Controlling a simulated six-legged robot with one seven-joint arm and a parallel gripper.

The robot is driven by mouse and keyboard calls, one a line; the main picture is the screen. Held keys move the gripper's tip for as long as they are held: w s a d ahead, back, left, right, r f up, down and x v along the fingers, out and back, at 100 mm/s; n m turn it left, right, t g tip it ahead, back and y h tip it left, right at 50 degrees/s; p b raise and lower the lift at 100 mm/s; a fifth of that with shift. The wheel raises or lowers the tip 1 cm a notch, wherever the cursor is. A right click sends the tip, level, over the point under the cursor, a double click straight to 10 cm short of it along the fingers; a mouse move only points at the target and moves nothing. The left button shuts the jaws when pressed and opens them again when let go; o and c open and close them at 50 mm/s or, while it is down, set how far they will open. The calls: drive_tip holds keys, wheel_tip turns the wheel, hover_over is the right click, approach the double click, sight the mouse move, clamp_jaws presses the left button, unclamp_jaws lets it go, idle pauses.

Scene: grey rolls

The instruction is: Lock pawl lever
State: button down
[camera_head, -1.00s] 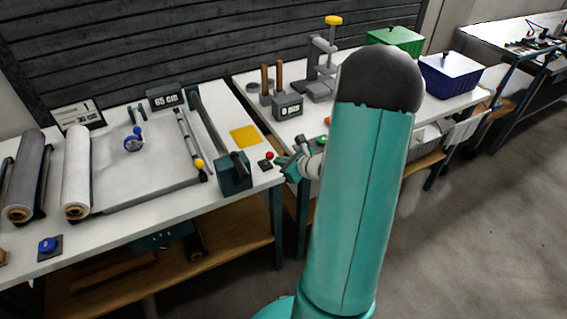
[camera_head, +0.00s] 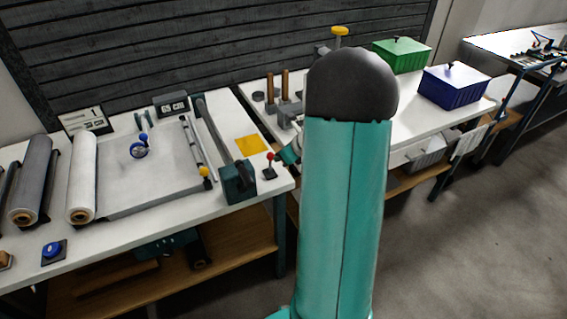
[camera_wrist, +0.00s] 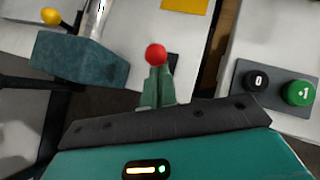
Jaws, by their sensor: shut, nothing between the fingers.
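A small lever with a red ball knob (camera_head: 269,157) stands on a dark base plate (camera_head: 269,173) near the right edge of the left table. I take it for the pawl lever. My gripper (camera_head: 284,157) is just right of it, partly hidden behind my arm. In the wrist view, the green fingers of my gripper (camera_wrist: 157,84) are closed together with nothing between them. Their tips lie just below the red knob (camera_wrist: 155,54) in the picture. I cannot tell whether they touch it. The fingers hide the lever's stem there.
Left of the lever stands a teal block (camera_head: 238,182) with a long dark bar. A yellow square (camera_head: 250,144) lies behind it. On the other table, a button box with a green button (camera_wrist: 299,92) shows in the wrist view. A gap separates the tables.

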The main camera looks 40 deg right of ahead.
drive_tip(key=w+d+m+g+y, duration=0.1)
drive_tip(key=w+d+g, duration=0.1)
drive_tip(key=w+g, duration=0.3)
drive_tip(key=shift+w+r+g+y, duration=0.3)
drive_tip(key=shift+w+g, duration=0.1)
drive_tip(key=shift+w, duration=0.8)
drive_tip(key=s+v, duration=0.1)
drive_tip(key=v, duration=1.2)
drive_tip(key=shift+s+d+f, duration=0.2)
drive_tip(key=shift+s+d, duration=0.1)
drive_tip(key=shift+a, duration=0.1)
